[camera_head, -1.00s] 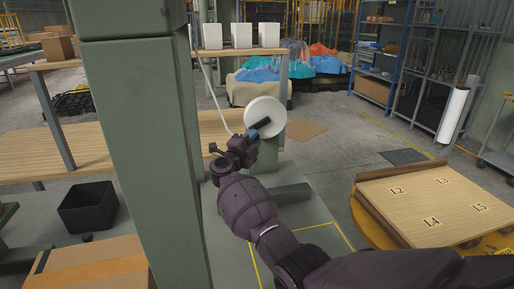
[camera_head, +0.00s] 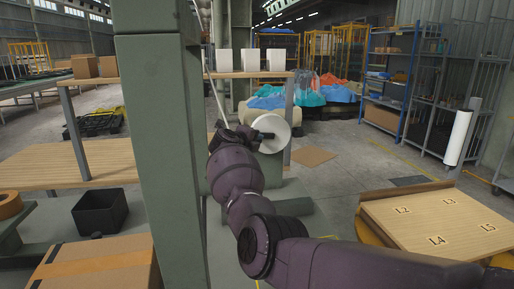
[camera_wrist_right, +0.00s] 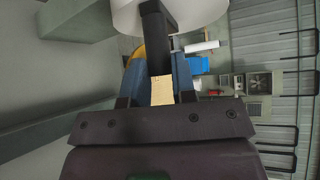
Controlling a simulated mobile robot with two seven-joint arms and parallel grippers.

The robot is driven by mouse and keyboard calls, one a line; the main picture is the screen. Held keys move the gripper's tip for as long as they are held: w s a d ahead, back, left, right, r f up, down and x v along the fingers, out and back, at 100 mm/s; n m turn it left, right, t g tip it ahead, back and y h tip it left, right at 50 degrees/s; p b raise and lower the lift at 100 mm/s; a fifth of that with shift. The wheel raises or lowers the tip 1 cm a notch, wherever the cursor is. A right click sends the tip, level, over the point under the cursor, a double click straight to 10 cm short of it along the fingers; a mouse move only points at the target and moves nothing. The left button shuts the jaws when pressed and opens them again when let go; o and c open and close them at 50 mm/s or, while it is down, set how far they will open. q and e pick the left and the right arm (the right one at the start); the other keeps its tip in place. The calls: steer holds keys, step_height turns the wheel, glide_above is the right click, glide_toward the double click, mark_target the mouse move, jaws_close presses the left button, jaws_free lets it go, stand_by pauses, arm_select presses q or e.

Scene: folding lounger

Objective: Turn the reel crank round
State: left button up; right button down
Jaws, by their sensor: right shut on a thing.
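My right gripper (camera_head: 246,133) is at the reel's left side. In the right wrist view the black crank arm (camera_wrist_right: 158,38) comes down from the white reel (camera_wrist_right: 190,12) to a tan handle (camera_wrist_right: 162,90). My right gripper (camera_wrist_right: 160,80) is shut on this handle, with its bluish fingers on either side. My left gripper is not in view.
A thick green column (camera_head: 155,150) stands close to the left of my right arm. A black bin (camera_head: 100,210) and a cardboard box (camera_head: 95,265) are at lower left. A wooden panel marked L2 to L5 (camera_head: 430,215) lies at right. A shelf with white boxes (camera_head: 250,60) stands behind the reel.

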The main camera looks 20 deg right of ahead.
steer(key=shift+d+r+m+y+p, duration=0.2)
steer(key=shift+r+m+y+p, duration=0.35)
steer(key=shift+r+y, duration=0.2)
steer(key=c, duration=0.9)
jaws_free()
